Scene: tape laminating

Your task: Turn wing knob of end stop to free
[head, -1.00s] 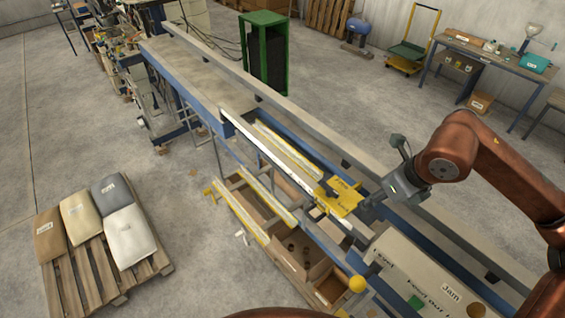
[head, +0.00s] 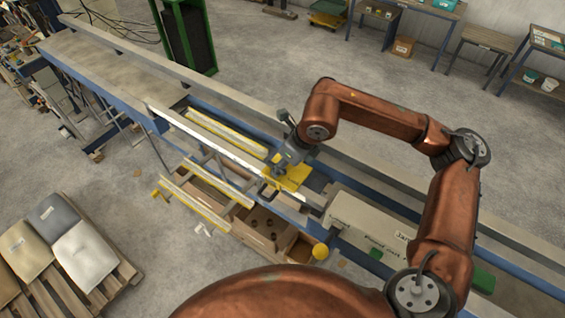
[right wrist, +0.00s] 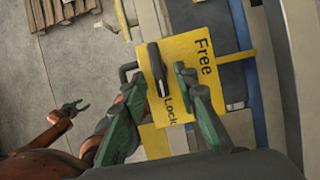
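The yellow end-stop plate (head: 292,180) sits on the rail beneath my right gripper (head: 279,163) in the head view. In the right wrist view the plate (right wrist: 205,47) carries the words "Free" and "Lock". The dark wing knob (right wrist: 157,69) stands on it as a narrow bar, its lower end beside "Lock". The green fingers of my right gripper (right wrist: 157,85) are open, one on each side of the knob, with visible gaps. I cannot tell their height above the plate. My left gripper (right wrist: 74,108) shows small at the left of the wrist view, open and empty.
A long blue-framed machine with rails (head: 235,97) runs diagonally. A pale labelled box (head: 372,222) stands on it, right of the plate. Cardboard boxes (head: 262,228) lie below.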

